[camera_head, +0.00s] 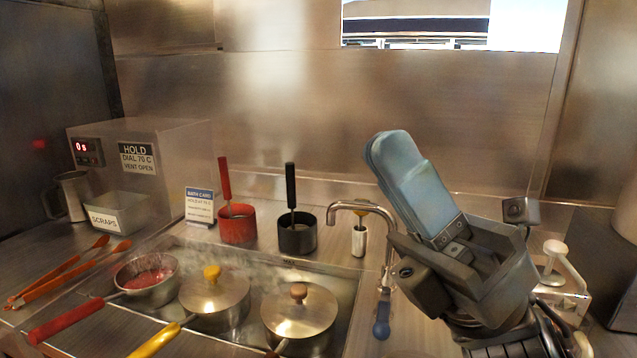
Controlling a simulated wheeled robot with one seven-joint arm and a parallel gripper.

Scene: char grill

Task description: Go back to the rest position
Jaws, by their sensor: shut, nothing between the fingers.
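My gripper (384,146) is raised at the right of the view, in front of the steel back wall. Its blue-grey fingers lie side by side, shut, pointing up and to the left. Nothing is held between them. It is clear of the counter and touches none of the things there. My arm hides part of the counter at the lower right.
Below left stand an open red-handled pan (147,278) and lidded pots with yellow (213,298) and wooden (299,316) knobs, steaming. A tap (362,207) stands close left of my arm. Orange tongs (62,277) and a SCRAPS bin (120,212) are far left.

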